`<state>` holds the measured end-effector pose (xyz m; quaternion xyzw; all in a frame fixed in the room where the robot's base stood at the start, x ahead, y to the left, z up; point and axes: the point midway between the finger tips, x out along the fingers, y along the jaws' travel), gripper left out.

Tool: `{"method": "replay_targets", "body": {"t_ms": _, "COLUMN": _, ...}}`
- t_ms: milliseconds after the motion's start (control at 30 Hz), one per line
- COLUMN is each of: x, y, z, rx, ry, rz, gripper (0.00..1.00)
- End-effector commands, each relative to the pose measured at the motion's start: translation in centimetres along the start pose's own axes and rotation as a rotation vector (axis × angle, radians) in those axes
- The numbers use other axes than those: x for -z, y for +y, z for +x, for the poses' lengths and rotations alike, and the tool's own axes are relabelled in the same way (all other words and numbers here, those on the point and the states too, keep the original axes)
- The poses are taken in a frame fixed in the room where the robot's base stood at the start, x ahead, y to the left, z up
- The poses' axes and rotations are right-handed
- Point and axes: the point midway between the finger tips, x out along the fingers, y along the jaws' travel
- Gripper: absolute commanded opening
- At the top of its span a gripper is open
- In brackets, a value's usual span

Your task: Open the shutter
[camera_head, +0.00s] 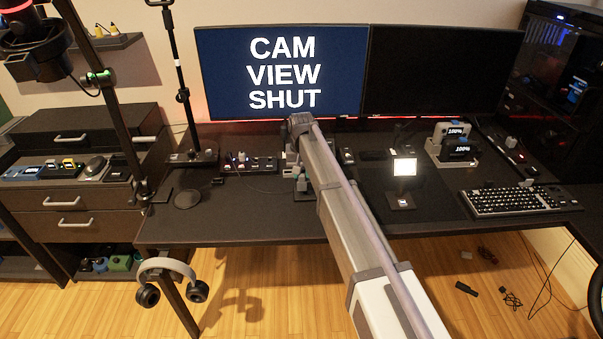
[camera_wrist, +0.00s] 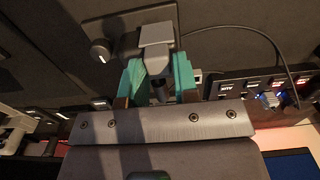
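The left monitor (camera_head: 282,72) in the head view reads "CAM VIEW SHUT". In the wrist view, a grey block (camera_wrist: 157,36) stands on a dark plate (camera_wrist: 128,22) beside a round knob (camera_wrist: 101,50). I cannot tell for sure whether this block is the shutter's control. My gripper (camera_wrist: 158,84) has teal fingers apart on either side of the block's lower part. Whether they touch or grip it is unclear. In the head view my arm reaches over the desk to below the monitor and hides most of the gripper and block.
A switch panel (camera_wrist: 265,92) with lit switches lies close by at right in the wrist view, with a cable above it. On the desk (camera_head: 250,225) are a small lit lamp (camera_head: 403,168), a keyboard (camera_head: 515,198) and a stand pole (camera_head: 181,85). The front left desk is mostly clear.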

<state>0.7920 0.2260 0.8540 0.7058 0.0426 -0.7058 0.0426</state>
Motion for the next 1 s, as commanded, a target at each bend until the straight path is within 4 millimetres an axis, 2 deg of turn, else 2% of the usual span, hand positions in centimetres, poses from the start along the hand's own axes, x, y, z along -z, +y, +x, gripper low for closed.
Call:
{"method": "replay_targets", "body": {"t_ms": 33, "x": 0.0, "y": 0.0, "z": 0.0, "rx": 0.0, "ry": 0.0, "rz": 0.0, "gripper": 0.23}}
{"method": "replay_targets", "body": {"t_ms": 300, "x": 0.0, "y": 0.0, "z": 0.0, "rx": 0.0, "ry": 0.0, "rz": 0.0, "gripper": 0.0}}
{"method": "replay_targets", "body": {"t_ms": 567, "x": 0.0, "y": 0.1, "z": 0.0, "rx": 0.0, "ry": 0.0, "rz": 0.0, "gripper": 0.0}}
{"method": "replay_targets", "body": {"t_ms": 800, "x": 0.0, "y": 3.0, "z": 0.0, "rx": 0.0, "ry": 0.0, "rz": 0.002, "gripper": 0.0}}
{"method": "replay_targets", "body": {"t_ms": 1000, "x": 0.0, "y": 3.3, "z": 0.0, "rx": -0.001, "ry": 0.0, "rz": 0.001, "gripper": 0.0}}
